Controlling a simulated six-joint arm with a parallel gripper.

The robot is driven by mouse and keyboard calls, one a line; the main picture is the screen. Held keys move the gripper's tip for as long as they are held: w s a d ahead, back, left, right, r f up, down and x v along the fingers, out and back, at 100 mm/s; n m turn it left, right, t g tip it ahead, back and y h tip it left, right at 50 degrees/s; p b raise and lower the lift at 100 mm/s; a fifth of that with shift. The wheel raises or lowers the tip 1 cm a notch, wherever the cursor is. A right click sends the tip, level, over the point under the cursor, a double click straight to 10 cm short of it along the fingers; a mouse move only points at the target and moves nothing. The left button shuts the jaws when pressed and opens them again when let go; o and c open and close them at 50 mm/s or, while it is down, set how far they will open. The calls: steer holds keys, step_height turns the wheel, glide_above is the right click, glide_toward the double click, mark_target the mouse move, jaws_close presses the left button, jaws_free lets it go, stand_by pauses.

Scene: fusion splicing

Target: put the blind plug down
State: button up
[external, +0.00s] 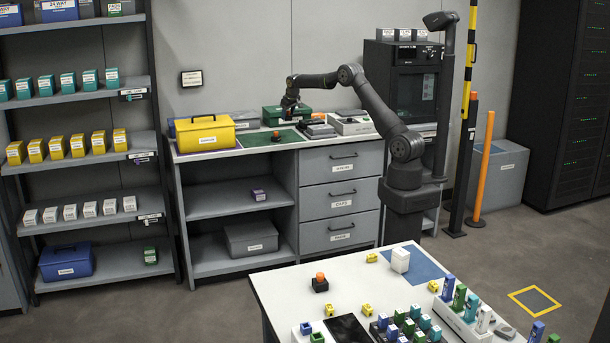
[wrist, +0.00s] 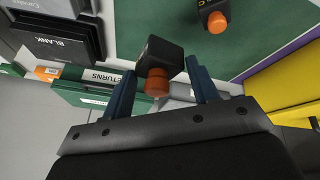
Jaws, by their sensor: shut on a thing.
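My gripper (wrist: 163,78) is shut on a blind plug (wrist: 150,55), a black block with an orange end, held between its two blue fingers in the wrist view. In the external view my gripper (external: 290,108) is over the back counter, by the green mat (external: 256,139); the held plug is hard to make out there. A second plug of the same look (external: 276,137) stands on the green mat and also shows in the wrist view (wrist: 213,19), apart from the held one. Whether the held plug touches the surface I cannot tell.
A green box marked RETURNS (wrist: 85,92) is close to my gripper. A yellow case (external: 205,133) stands left of the mat, grey and dark units (external: 318,130) to its right. Another orange-topped plug (external: 320,283) stands on the front table. Part of the mat is bare.

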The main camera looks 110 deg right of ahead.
steer(key=s+d+m, duration=0.2)
steer(key=s+d, duration=0.2)
steer(key=s, duration=0.7)
steer(key=shift+g, duration=0.4)
steer(key=w+d+f, duration=0.1)
steer(key=w+f, duration=0.1)
steer(key=w, duration=0.1)
steer(key=w+f, duration=0.2)
steer(key=w, duration=0.2)
steer(key=w+d+f, duration=0.1)
steer(key=w+f, duration=0.1)
steer(key=w, duration=0.1)
steer(key=shift+w+d+f, duration=0.2)
steer(key=shift+d, duration=0.1)
steer(key=shift+w+f, duration=0.1)
steer(key=shift+f, duration=2)
steer(key=shift+f, duration=0.1)
steer(key=o, duration=1.1)
steer(key=shift+c, duration=0.2)
